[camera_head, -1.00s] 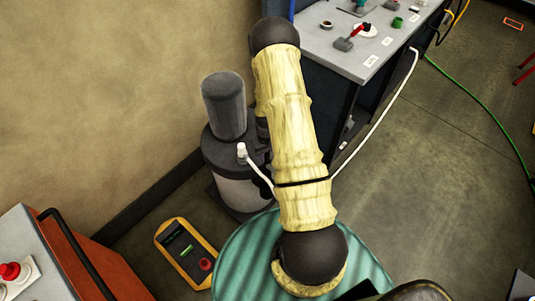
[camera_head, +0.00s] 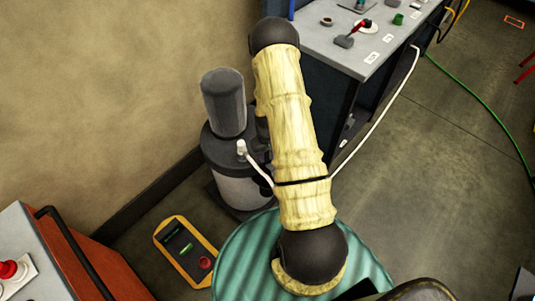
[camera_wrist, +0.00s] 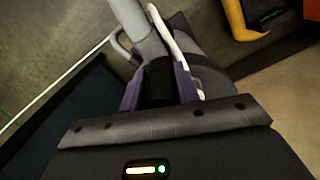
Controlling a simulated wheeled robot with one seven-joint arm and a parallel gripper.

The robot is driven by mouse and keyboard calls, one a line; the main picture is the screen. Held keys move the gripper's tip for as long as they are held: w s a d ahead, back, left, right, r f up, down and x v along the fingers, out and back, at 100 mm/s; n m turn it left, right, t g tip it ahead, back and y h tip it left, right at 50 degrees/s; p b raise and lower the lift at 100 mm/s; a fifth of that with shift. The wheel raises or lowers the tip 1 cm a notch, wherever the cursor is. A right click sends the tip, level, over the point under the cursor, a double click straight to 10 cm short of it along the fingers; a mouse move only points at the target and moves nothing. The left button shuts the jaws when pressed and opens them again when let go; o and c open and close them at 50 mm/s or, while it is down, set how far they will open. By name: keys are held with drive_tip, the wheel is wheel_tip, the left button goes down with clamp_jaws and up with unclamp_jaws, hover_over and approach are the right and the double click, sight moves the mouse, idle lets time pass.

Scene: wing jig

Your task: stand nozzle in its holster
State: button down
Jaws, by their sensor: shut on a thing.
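My gripper (camera_wrist: 160,90) is in the wrist view, its purple fingers shut on a dark grip, which I take to be the nozzle's (camera_wrist: 158,80). A pale grey tube (camera_wrist: 138,22) reaches up from this grip. A grey bent loop (camera_wrist: 120,48) lies beside the tube on the left; I cannot tell whether they touch, or whether the loop is the holster. A white hose (camera_wrist: 184,50) passes just right of the fingers. In the head view my arm hides the gripper and nozzle. I cannot make out the holster for sure there.
A grey canister machine (camera_head: 240,190) with a dark upright cylinder (camera_head: 223,103) stands against the wall left of my arm. A yellow-rimmed box (camera_head: 186,250) lies on the floor. A workbench (camera_head: 340,50) stands beyond. A white line runs to it. Open floor is at right.

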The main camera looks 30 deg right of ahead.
drive_tip(key=shift+f+b, duration=1.3)
drive_tip(key=shift+f, duration=0.6)
drive_tip(key=c, duration=0.9)
unclamp_jaws()
drive_tip(key=shift+r, duration=0.1)
drive_tip(key=shift+c, duration=0.2)
drive_tip(key=shift+r, duration=0.1)
wheel_tip(320, 180, up, 17)
drive_tip(key=b, duration=0.2)
drive_tip(key=shift+w, duration=0.2)
drive_tip(key=shift+r, duration=0.1)
drive_tip(key=s+a+r+t, duration=0.2)
drive_tip(key=s+a+r, duration=1)
drive_tip(key=a, duration=0.1)
drive_tip(key=shift+s+a+t, duration=0.2)
drive_tip(key=shift+a+t, duration=0.1)
drive_tip(key=shift+t, duration=0.1)
